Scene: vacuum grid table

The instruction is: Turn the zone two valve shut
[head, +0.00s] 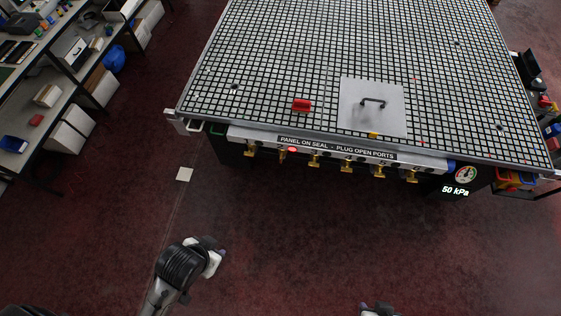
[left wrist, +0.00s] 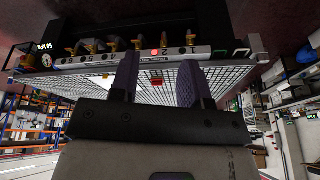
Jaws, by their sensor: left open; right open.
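A row of several brass valves lines the table's front rail (head: 340,153). In the left wrist view, where the table is upside down, the zone two valve (left wrist: 165,45) is second from the right, by the number 2. Its exact handle angle is too small to tell. My left gripper (left wrist: 158,68) is open and empty, apart from the valves and facing the rail. My right gripper (head: 380,309) is open, cut off at the bottom edge.
On the grid table (head: 270,60) lie a grey panel (head: 352,98) with a black handle and a red block (head: 301,105). A gauge (head: 465,175) stands above a 50 kPa readout. Shelves (head: 70,85) stand at left.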

